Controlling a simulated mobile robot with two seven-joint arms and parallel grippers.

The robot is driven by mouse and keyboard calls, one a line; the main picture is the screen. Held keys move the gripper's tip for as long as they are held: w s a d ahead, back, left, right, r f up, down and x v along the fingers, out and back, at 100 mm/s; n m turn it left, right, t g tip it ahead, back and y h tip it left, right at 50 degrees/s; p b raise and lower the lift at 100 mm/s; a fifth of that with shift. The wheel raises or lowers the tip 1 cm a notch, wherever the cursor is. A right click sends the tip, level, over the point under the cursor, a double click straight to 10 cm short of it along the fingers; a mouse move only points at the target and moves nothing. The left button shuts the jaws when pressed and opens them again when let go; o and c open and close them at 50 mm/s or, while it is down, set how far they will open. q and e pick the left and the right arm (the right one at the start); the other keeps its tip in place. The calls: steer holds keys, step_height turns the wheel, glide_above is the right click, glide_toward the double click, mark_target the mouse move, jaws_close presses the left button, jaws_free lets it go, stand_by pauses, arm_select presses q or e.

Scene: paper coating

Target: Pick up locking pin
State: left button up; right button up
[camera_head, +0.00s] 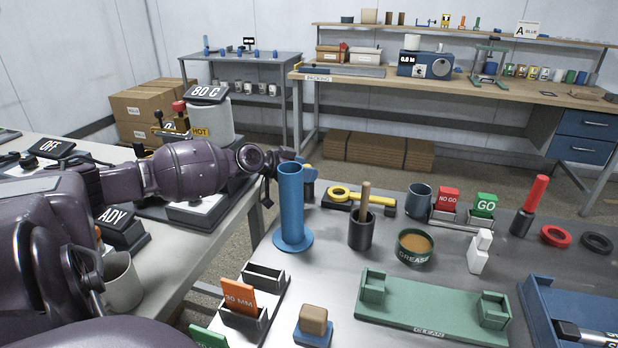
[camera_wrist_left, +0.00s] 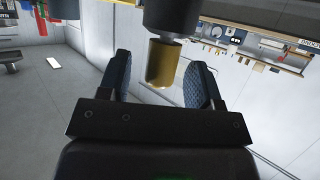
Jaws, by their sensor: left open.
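My left gripper (camera_head: 306,174) is partly hidden behind a blue upright tube on a round foot (camera_head: 291,205). In the left wrist view its two blue padded fingers (camera_wrist_left: 161,62) are apart. A brass-coloured cylinder (camera_wrist_left: 162,66) under a dark round part (camera_wrist_left: 170,14) shows between them, with a gap to each finger. I cannot tell for sure whether this is the locking pin. A yellow ring with a shaft (camera_head: 341,192) lies on a dark block just right of the blue tube. My right gripper is not in view.
A dark cup with a wooden handle (camera_head: 361,232), a grease tin (camera_head: 414,247) and a green clean tray (camera_head: 430,317) stand on the grey table. A pot marked hot (camera_head: 214,118) stands behind my left arm. A gap separates the two tables.

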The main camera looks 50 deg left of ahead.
arm_select(q)
steer(key=shift+w+d+f, duration=0.1)
steer(key=shift+w+f, duration=0.05)
steer(key=shift+w, duration=0.3)
steer(key=c, duration=1)
